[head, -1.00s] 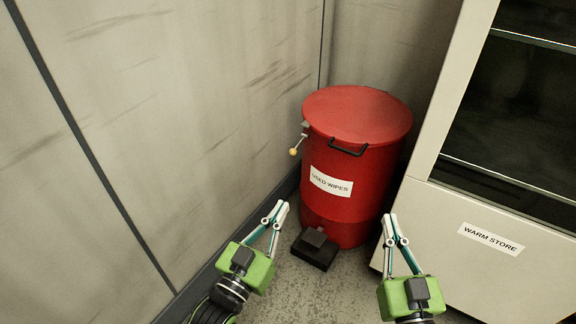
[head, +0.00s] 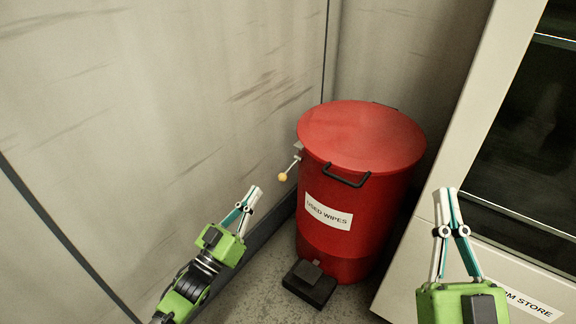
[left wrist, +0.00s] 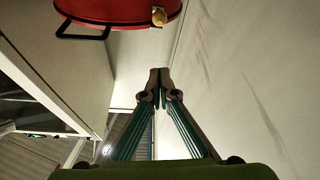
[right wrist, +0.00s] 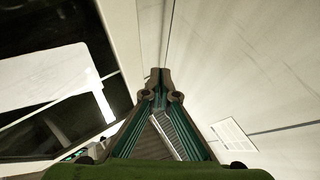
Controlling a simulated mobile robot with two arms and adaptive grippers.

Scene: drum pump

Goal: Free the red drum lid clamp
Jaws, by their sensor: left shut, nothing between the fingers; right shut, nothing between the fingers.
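The red drum (head: 345,215) stands in the corner with its round red lid (head: 362,132) on top. A clamp lever with a yellow knob (head: 283,177) sticks out and down from the left of the lid rim. A black handle (head: 347,181) is on the drum's front. My left gripper (head: 256,190) is shut and empty, below and left of the knob, apart from it. In the left wrist view the lid's edge (left wrist: 110,15) and the yellow knob (left wrist: 159,17) show beyond the fingertips. My right gripper (head: 445,191) is shut and empty, right of the drum, before the cabinet.
A black pedal block (head: 309,284) is at the drum's foot. A pale cabinet (head: 428,240) labelled "WARM STORE" with a dark glass front stands close on the right. A pale wall (head: 150,100) runs along the left. Bare floor (head: 255,295) shows in front.

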